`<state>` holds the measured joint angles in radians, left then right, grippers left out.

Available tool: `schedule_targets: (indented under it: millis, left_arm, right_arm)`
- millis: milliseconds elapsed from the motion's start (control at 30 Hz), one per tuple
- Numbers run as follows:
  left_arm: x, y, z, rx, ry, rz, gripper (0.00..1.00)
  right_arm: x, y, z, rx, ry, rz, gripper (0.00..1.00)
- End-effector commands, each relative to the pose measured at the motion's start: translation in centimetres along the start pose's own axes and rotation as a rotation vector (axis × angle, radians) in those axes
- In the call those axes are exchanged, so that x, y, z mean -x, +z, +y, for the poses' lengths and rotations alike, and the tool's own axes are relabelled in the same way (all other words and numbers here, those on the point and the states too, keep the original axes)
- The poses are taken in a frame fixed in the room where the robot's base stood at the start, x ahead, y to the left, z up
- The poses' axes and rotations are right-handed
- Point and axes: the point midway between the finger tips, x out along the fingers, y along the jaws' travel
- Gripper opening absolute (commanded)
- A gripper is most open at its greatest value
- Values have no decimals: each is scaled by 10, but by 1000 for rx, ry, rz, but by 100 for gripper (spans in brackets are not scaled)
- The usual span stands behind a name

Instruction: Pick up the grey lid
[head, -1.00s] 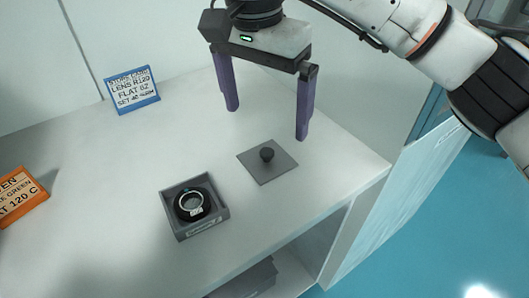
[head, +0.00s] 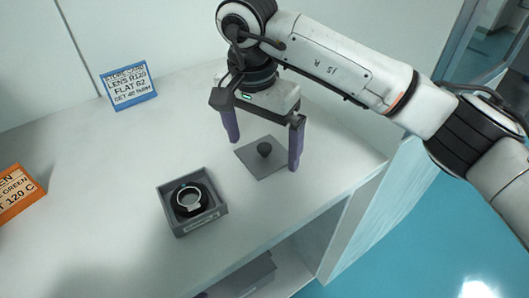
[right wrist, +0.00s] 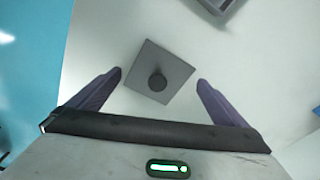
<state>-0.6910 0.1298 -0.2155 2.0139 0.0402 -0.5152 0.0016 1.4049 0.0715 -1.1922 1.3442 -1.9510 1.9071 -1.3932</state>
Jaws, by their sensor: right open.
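The grey lid (head: 258,165) is a flat square plate with a dark round knob (head: 264,149) on top. It lies on the white table beside a grey box. My right gripper (head: 264,154) is open and empty, with its purple fingers on either side of the knob in the head view. In the right wrist view the lid (right wrist: 147,55) lies ahead of and between the open fingertips (right wrist: 159,77). The fingers look apart from the lid; their exact height is hard to tell. My left gripper is not in view.
The open grey box (head: 180,229) holding a black ring-shaped lens (head: 190,201) stands left of the lid. A blue-framed sign (head: 129,85) stands at the back, and an orange sign (head: 17,195) at the left. The table's front edge is close to the right.

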Motion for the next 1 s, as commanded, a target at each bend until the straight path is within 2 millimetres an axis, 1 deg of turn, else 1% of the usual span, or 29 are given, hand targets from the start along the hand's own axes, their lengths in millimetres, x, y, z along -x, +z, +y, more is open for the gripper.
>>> schedule_targets:
  millis: [33, 67, 100, 167, 300, 567, 600, 633, 933, 1000]
  left_arm:
    - [0, 0, 0, 0, 0, 0, 0]
    - [0, 0, 0, 0, 0, 0, 0]
    - [0, 0, 0, 0, 0, 0, 0]
    - [0, 0, 0, 0, 0, 0, 0]
    - [0, 0, 0, 0, 0, 0, 0]
    - [0, 0, 0, 0, 0, 0, 0]
    - [0, 0, 0, 0, 0, 0, 0]
    - [0, 0, 0, 0, 0, 0, 0]
    - [0, 0, 0, -1, 0, 0, 0]
    - [0, 0, 0, -1, 0, 0, 0]
  right_arm:
    - [0, 0, 0, 0, 0, 0, 98]
    - [0, 0, 0, 0, 0, 0, 93]
    - [0, 0, 0, -1, 0, 0, 86]
    - [0, 0, 0, -1, 0, 0, 76]
    - [0, 0, 0, -1, 1, 0, 52]
    - [-1, 0, 0, -1, 2, -2, 9]
    - [-2, 0, 0, -1, 3, -2, 2]
    - [-2, 0, 0, -1, 3, -2, 0]
    - [-3, 1, 1, -1, 6, -4, 0]
    - [0, 0, 1, -1, 6, -3, 0]
